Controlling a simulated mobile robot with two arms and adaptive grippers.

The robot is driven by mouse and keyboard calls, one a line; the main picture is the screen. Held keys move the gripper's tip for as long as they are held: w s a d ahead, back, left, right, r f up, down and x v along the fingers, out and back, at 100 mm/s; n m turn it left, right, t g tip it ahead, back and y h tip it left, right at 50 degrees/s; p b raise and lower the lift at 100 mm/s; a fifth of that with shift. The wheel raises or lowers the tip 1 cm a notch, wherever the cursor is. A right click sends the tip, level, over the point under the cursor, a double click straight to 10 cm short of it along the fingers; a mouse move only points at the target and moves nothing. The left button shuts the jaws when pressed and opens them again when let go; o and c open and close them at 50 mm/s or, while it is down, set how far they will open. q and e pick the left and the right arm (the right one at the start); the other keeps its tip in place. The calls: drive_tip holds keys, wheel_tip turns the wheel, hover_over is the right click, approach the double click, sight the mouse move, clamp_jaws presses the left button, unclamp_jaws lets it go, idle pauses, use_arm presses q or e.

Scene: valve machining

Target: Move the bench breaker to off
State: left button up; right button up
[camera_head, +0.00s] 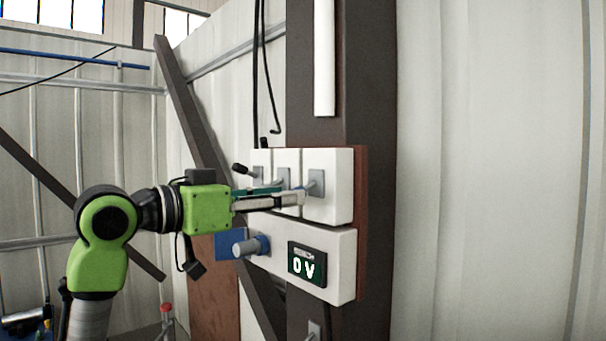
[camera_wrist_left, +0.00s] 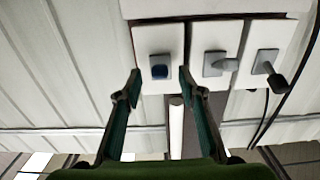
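Three white switch plates sit side by side on a post. The rightmost breaker (camera_head: 328,200) has a grey seat, and it shows at the left of the left wrist view, where its dark blue lever (camera_wrist_left: 160,72) faces the camera. Below it a dark display (camera_head: 307,264) reads "0 V" under a small word that looks like BENCH. My left gripper (camera_head: 291,193) is in front of the plates. In the left wrist view its open fingers (camera_wrist_left: 160,84) stand on either side of this lever, with gaps on both sides. My right gripper is out of view.
The middle breaker (camera_wrist_left: 220,63) and a third breaker with a dark-tipped lever (camera_wrist_left: 265,68) are close beside. A blue socket with a grey plug (camera_head: 246,246) sticks out below my gripper. Black cables (camera_head: 257,70) hang above. The wall at right is clear.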

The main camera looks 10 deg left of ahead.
use_arm(q)
drive_tip(key=v, duration=0.4)
drive_tip(key=shift+s+a+b, duration=0.25)
drive_tip(key=shift+b, duration=0.15)
